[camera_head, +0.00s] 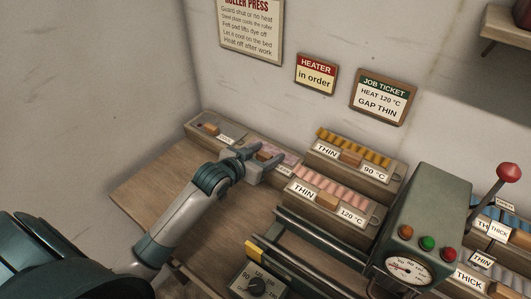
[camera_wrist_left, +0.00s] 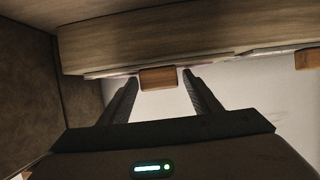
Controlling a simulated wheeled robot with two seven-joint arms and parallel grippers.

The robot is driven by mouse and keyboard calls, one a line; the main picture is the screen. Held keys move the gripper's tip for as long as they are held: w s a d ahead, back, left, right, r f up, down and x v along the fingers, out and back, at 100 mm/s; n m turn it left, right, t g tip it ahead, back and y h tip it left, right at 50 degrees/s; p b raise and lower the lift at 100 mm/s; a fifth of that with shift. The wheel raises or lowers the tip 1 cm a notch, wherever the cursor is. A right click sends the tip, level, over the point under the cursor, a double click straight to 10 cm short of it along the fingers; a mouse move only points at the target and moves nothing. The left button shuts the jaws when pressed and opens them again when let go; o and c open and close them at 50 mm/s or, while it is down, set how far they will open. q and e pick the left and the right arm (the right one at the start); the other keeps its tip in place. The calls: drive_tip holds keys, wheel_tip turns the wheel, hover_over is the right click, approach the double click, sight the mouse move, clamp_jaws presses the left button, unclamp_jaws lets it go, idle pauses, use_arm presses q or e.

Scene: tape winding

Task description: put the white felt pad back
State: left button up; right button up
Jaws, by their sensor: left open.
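My left gripper (camera_head: 268,151) is open over the middle tray (camera_head: 234,136) at the back of the bench. A small wooden handle (camera_head: 264,156) stands between its fingers. In the left wrist view, the open fingers are on either side of this wooden handle (camera_wrist_left: 158,78), with gaps beside it. A thin pale edge shows along the handle's base, but I cannot tell whether it is the white felt pad. Another tray (camera_head: 192,126), with its own wooden handle (camera_head: 209,127), is to the left. My right gripper is not in view.
Boxes labelled THIN, 90 °C (camera_head: 378,173) and THIN, 120 °C (camera_head: 345,228) stand to the right. The roller press (camera_head: 426,215) has a red-knobbed lever (camera_head: 508,173). A dial box (camera_head: 255,285) sits in front. The left bench top (camera_head: 150,190) is clear.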

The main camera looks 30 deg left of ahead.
use_arm(q)
drive_tip(key=shift+r, duration=0.55)
drive_tip(key=shift+s+a, duration=0.1)
drive_tip(key=shift+s, duration=0.15)
drive_tip(key=b+v, duration=0.1)
drive_tip(key=v, duration=1)
drive_tip(key=shift+s, duration=0.25)
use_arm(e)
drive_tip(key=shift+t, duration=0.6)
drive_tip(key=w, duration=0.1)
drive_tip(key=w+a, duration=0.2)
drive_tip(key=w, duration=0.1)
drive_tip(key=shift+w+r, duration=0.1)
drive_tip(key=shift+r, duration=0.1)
use_arm(q)
drive_tip(key=shift+r, duration=0.1)
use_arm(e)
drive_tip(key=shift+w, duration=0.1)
